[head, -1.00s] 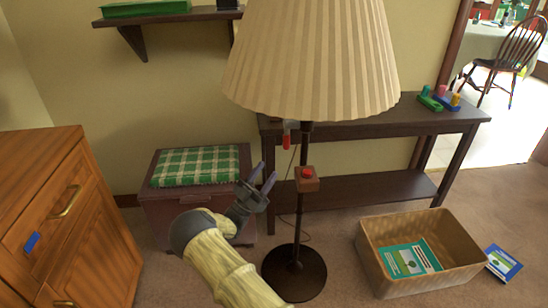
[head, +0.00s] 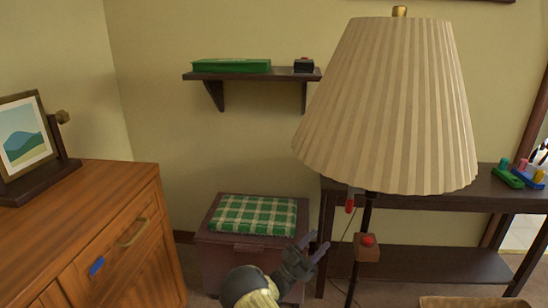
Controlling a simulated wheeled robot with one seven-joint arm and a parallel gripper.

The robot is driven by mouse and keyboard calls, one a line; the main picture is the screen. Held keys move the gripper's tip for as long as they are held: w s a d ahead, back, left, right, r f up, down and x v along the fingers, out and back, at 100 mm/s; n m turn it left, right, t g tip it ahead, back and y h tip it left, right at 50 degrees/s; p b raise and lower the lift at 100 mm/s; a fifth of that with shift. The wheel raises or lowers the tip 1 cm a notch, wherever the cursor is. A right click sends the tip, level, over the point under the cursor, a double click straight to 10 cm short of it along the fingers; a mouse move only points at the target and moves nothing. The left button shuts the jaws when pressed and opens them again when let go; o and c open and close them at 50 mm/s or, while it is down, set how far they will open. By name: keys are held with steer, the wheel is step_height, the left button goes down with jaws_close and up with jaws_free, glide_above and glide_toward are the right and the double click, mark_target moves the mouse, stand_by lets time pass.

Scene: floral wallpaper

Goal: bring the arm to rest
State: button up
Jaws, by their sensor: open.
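My gripper (head: 316,246) is at the lower middle of the head view, with its two fingers apart and nothing between them. It points up and to the right, left of the lamp's pole and the red-buttoned switch box (head: 367,248). In the picture, it lies in front of the right side of a dark chest (head: 222,252) with a green plaid cushion (head: 252,215) on top. Only the end of my arm (head: 250,288) shows at the bottom edge.
A floor lamp with a large pleated shade (head: 390,110) stands right of my gripper. Behind it is a dark console table (head: 460,190). A wooden cabinet (head: 80,230) with a framed picture (head: 22,138) is at left. A wall shelf (head: 285,75) holds a green box (head: 232,66).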

steer(key=w+d+r+n+t+y+p, duration=0.2)
steer(key=w+d+r+n+y, duration=0.3)
steer(key=y, duration=0.9)
steer(key=s+a+r+n+g+y+p, duration=0.1)
steer(key=s+a+n+g+y, duration=0.2)
steer(key=s, duration=0.9)
steer(key=s+a+n+g+y, duration=0.1)
steer(key=s+n+g+y, duration=0.25)
steer(key=s, duration=0.85)
steer(key=s+a+r+n+g+y+p, duration=0.15)
steer(key=s+g+y, duration=0.25)
steer(key=s, duration=0.7)
steer(key=w+p+v, duration=0.2)
steer(key=p+v, duration=1)
steer(key=w+a+r+p+v, duration=0.1)
steer(key=w+p+v, duration=0.2)
steer(key=p+v, duration=0.9)
steer(key=w+r+p+v, duration=0.1)
steer(key=w+p+v, duration=0.2)
steer(key=p+v, duration=0.9)
steer(key=shift+w+a+r+n+p, duration=0.15)
steer(key=shift+w+a+n+p, duration=0.2)
steer(key=shift+p, duration=0.4)
steer(key=shift+d+h, duration=0.1)
steer(key=shift+h, duration=0.15)
